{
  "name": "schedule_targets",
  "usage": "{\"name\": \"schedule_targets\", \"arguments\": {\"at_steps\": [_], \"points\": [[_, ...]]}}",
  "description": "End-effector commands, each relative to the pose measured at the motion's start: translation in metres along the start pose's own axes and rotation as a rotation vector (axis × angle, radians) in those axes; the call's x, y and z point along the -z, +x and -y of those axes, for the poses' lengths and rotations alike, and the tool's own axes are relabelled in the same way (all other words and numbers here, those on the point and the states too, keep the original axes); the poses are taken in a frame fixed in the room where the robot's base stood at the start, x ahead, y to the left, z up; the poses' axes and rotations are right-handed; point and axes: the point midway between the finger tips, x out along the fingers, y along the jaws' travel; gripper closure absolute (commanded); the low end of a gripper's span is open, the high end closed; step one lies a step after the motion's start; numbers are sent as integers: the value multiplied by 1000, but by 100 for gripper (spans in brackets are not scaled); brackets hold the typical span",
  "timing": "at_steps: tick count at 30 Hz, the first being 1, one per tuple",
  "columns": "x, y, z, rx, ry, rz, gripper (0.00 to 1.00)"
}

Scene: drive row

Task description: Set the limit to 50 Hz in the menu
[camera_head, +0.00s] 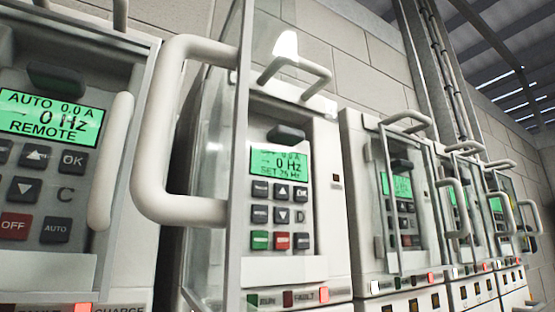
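A row of pale drive cabinets fills the head view. The nearest left drive has a green display (50,116) reading AUTO, 0.0 A, 0 Hz, REMOTE. Its keypad (40,190) has arrow, OK, C, red OFF and AUTO keys. The second drive has a green display (279,163) reading 0.0 A, 0 Hz and SET 75 Hz; its first word is too small to read surely. Its keypad (281,214) has dark arrow keys above a green and a red key. A clear framed door (240,150) with a thick handle (180,205) stands open beside it. My gripper is not in view.
Further drives (400,190) recede to the right with clear covers and protruding handles (460,207). Red lamps (324,295) glow below the panels. A block wall (340,50) and vertical conduits (440,70) stand behind.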

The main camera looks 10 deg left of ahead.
Motion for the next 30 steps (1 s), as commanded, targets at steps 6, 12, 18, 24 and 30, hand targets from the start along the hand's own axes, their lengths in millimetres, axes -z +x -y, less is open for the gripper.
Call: {"name": "schedule_targets", "arguments": {"at_steps": [6,12,18,24,30], "points": [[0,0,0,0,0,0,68],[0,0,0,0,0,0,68],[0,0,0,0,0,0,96],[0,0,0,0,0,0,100],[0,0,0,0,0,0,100]]}}
